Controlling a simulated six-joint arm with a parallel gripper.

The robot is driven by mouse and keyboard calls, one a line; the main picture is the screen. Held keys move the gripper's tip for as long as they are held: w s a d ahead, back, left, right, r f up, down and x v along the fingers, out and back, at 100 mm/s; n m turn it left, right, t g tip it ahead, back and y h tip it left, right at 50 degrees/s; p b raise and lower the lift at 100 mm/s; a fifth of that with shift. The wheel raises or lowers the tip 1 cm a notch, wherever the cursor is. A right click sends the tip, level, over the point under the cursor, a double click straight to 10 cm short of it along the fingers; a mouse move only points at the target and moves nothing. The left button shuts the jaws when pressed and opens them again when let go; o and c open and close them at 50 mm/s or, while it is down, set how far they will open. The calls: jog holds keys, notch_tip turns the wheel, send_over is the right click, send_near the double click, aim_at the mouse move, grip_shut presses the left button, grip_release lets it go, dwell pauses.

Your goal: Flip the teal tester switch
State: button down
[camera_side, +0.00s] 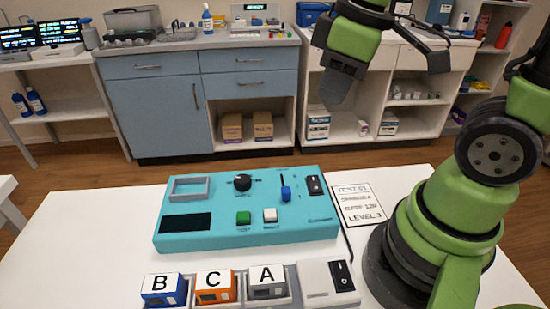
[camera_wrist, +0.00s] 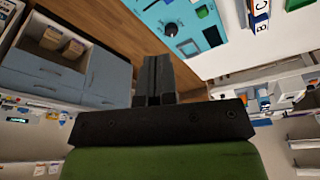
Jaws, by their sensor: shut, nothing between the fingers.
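The teal tester (camera_side: 290,235) lies on the white table in the side view. Its black rocker switch (camera_side: 314,185) is at the far right corner of its top. The switch's on or off position is too small to tell. Part of the tester (camera_wrist: 155,12) shows at the top of the wrist view. My gripper (camera_side: 338,92) is high above and beyond the tester's far edge, apart from it. In the wrist view my gripper (camera_wrist: 153,60) has its two dark fingers together, with nothing between them.
A white box (camera_side: 315,280) with another black rocker switch (camera_side: 342,276) stands in front of the tester. Blocks B (camera_side: 163,290), C (camera_side: 214,287) and A (camera_side: 267,284) are left of it. A printed card (camera_side: 358,203) lies right of the tester. Cabinets (camera_side: 155,105) stand behind.

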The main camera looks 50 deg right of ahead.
jog(key=s+a+r+m+t+y, duration=0.1)
jog(key=s+a+r+m+t, duration=0.3)
jog(key=m, duration=0.3)
jog(key=m+g+h, duration=0.4)
jog(key=m+g, duration=0.5)
jog(key=m, duration=1.5)
send_over(315, 177)
jog(key=w+a, duration=0.2)
jog(key=a, duration=0.2)
notch_tip(315, 177, down, 10)
jog(key=x, duration=1.2)
jog(key=shift+w+d+f, duration=0.1)
jog(key=shift+w+d, duration=0.15)
jog(key=shift+w+f, duration=0.1)
jog(key=shift+f, duration=0.55)
jog(key=shift+d+f, duration=0.1)
